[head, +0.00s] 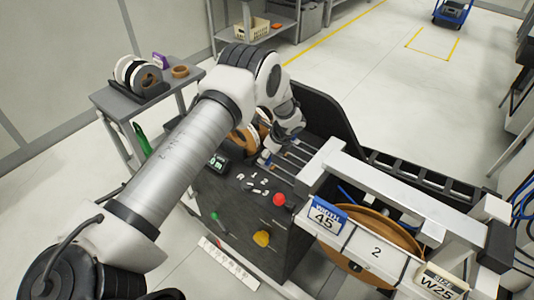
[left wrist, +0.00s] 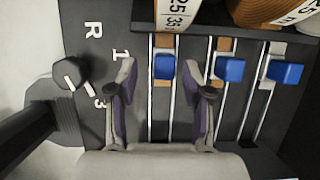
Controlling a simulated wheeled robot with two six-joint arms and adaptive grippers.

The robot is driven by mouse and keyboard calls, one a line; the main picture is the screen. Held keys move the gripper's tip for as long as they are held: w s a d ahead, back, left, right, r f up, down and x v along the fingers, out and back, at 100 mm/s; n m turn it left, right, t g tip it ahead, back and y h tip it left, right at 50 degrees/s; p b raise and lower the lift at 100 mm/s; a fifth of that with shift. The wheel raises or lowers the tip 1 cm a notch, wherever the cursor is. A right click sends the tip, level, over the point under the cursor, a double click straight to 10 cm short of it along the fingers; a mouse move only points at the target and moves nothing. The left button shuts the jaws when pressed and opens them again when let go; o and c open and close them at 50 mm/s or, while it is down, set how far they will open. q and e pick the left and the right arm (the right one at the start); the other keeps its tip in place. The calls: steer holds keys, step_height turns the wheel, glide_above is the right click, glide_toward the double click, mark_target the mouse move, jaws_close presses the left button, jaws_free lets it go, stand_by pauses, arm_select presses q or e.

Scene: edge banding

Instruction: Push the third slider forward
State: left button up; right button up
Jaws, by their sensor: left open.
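In the left wrist view, blue slider knobs sit on metal rails: a left knob (left wrist: 164,67), a middle knob (left wrist: 230,70) and a right knob (left wrist: 285,72). All three are near the upper end of their rails in that view. My left gripper (left wrist: 161,88) is open, its fingers pointing up the picture. The left knob appears between the fingertips; contact cannot be told. The right finger lies between the left and middle knobs. In the head view my left gripper (head: 272,150) is over the slider rails (head: 292,158) and partly hides the knobs. My right gripper is not in view.
A black knob (left wrist: 70,70) stands left of the rails. The dark panel carries a red button (head: 279,200) and a yellow knob (head: 261,238). Tape rolls stand just beyond the rails. A brown reel (head: 375,240) is at the right. A side table (head: 115,103) stands at the left.

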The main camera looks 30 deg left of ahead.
arm_select(q)
steer(key=f, duration=0.2)
steer(key=w+a+f, duration=0.1)
steer(key=shift+s+r, duration=0.2)
steer(key=shift+r, duration=0.05)
steer(key=shift+c, duration=0.4)
steer(key=shift+d, duration=0.1)
jaws_close()
steer(key=b, duration=0.1)
glide_toward(284, 177)
steer(key=x, duration=0.5)
steer(key=shift+a, duration=0.25)
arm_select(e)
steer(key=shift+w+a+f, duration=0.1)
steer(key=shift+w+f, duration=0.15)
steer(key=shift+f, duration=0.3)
arm_select(q)
steer(key=shift+o, duration=0.4)
jaws_free()
steer(key=shift+d, duration=0.1)
steer(key=shift+w, duration=0.15)
